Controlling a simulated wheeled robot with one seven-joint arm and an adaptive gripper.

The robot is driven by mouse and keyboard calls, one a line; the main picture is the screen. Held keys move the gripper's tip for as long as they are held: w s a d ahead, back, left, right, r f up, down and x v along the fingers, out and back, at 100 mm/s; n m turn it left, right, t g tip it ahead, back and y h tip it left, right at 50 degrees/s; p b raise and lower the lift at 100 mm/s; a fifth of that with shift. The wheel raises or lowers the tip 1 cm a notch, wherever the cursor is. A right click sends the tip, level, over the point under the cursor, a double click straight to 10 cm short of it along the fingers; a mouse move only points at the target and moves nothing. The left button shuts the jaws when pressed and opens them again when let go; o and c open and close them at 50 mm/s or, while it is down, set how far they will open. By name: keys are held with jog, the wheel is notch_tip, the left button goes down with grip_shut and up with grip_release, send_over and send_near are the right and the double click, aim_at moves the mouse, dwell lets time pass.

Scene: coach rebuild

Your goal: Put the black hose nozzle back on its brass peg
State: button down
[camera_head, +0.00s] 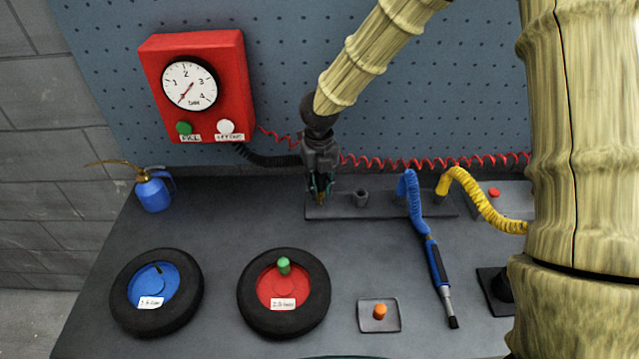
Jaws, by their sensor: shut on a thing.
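My gripper (321,187) points down over the left end of a dark rail (340,212) at the back of the bench. It is shut on the black hose nozzle, which is mostly hidden between the fingers. The black hose (268,159) runs from under the red gauge box to behind my gripper. A small brass-coloured bit shows at the fingertips, but I cannot tell whether it is the brass peg or part of the nozzle. I cannot tell whether the nozzle touches the peg.
A grey socket (361,197) stands just right of my gripper. Blue (408,190) and yellow (478,196) coiled hoses lie further right. The red gauge box (200,87) hangs behind. Two wheels (118,292) (322,308), an oil can (153,192) and an orange-knobbed plate (367,324) occupy the bench.

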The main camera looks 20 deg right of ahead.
jog(key=shift+f+b, duration=0.4)
jog(key=shift+f, duration=0.8)
jog(key=c, duration=1.1)
grip_release()
jog(key=shift+c, duration=0.2)
notch_tip(320, 180, up, 12)
jog(key=shift+r, duration=0.1)
